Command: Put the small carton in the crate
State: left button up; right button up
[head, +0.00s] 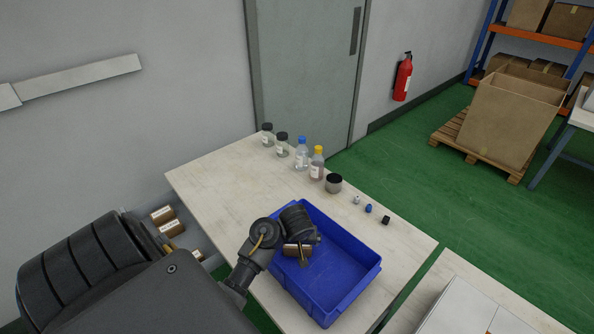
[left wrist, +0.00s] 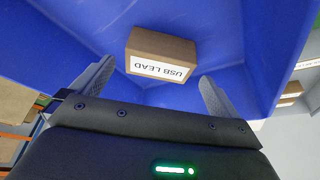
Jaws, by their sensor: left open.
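The small brown carton (left wrist: 160,55), with a white label reading "USB LEAD", is inside the blue crate (left wrist: 65,45) in the left wrist view. My left gripper (left wrist: 155,90) is open, with its fingers apart on either side of the carton's near end and a gap at each side. In the head view the crate (head: 345,300) stands on the table, and my left gripper (head: 302,262) reaches down into its far left part. The carton (head: 292,250) shows there, partly hidden by the gripper. I cannot tell whether it rests flat on the crate floor. My right gripper is not in view.
Several bottles (head: 301,155), a dark-topped jar (head: 334,184) and small caps (head: 369,208) line the table's far right edge. More small cartons (head: 163,215) sit left of the table (head: 215,178). The table's far left is bare. A white box (head: 460,310) is at lower right.

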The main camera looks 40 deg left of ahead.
pick_arm(q)
jog(key=v, duration=0.7)
jog(key=shift+r, duration=0.2)
